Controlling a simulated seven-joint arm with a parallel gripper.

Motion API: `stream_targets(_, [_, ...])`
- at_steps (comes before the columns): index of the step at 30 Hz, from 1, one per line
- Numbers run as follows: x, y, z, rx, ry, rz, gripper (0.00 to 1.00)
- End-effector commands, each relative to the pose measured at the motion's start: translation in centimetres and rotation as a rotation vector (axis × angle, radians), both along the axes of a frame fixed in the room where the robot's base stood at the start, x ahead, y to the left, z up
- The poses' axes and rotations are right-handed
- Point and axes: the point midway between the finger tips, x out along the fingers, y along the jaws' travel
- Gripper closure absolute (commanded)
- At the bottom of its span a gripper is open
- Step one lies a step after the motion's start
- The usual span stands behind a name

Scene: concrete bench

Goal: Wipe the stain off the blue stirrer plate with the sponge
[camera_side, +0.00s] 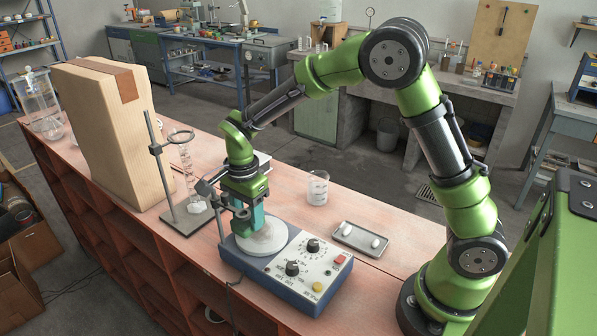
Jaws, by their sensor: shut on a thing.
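The blue stirrer plate (318,292) sits on the bench, with a round white top (270,243), two black knobs and red and yellow buttons. My gripper (248,214) points down over the round top and is shut on the sponge. The sponge (258,217) is teal and stands upright between the fingers, its lower end at or just above the white top; I cannot tell whether it touches. I see no stain on the part of the top in view; the sponge and gripper hide some of it.
A ring stand (188,213) with a clamp and glass column stands close left of my gripper. A beaker (318,188) is behind the plate. A metal tray (361,239) with white pieces lies to the right.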

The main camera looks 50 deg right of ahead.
Motion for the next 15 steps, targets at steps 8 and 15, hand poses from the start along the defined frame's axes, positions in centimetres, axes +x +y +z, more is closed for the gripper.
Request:
stream_targets(8, [-3.0, 0.1, -0.1, 0.000, 0.011, 0.001, 0.81])
stream_targets(15, [-5.2, 0.1, -0.1, 0.001, 0.011, 0.002, 0.81])
